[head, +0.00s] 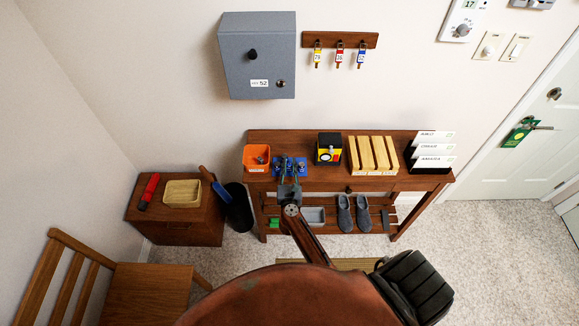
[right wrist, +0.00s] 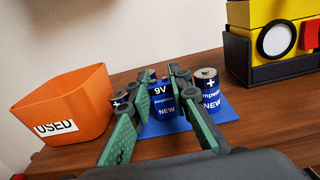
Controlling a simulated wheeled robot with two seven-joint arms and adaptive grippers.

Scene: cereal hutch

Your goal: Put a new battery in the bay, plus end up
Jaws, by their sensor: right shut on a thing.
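My right gripper (head: 291,165) reaches over the blue mat (head: 304,172) on the console shelf. In the right wrist view its green-padded fingers (right wrist: 163,76) are shut on the blue 9V battery (right wrist: 163,103), marked NEW. This battery is upright at the mat; whether its base touches cannot be told. A cylindrical battery (right wrist: 208,88) with a plus on top stands to the right. Another plus-topped battery (right wrist: 118,100) is partly hidden behind the left finger. A yellow and black device (head: 329,149) stands right of the mat; no open bay shows. My left gripper is out of view.
An orange bin (head: 257,155) labelled USED stands left of the mat and also shows in the right wrist view (right wrist: 62,102). Wooden slotted blocks (head: 372,154) and a card rack (head: 430,152) stand farther right. A grey box (head: 258,60) hangs above.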

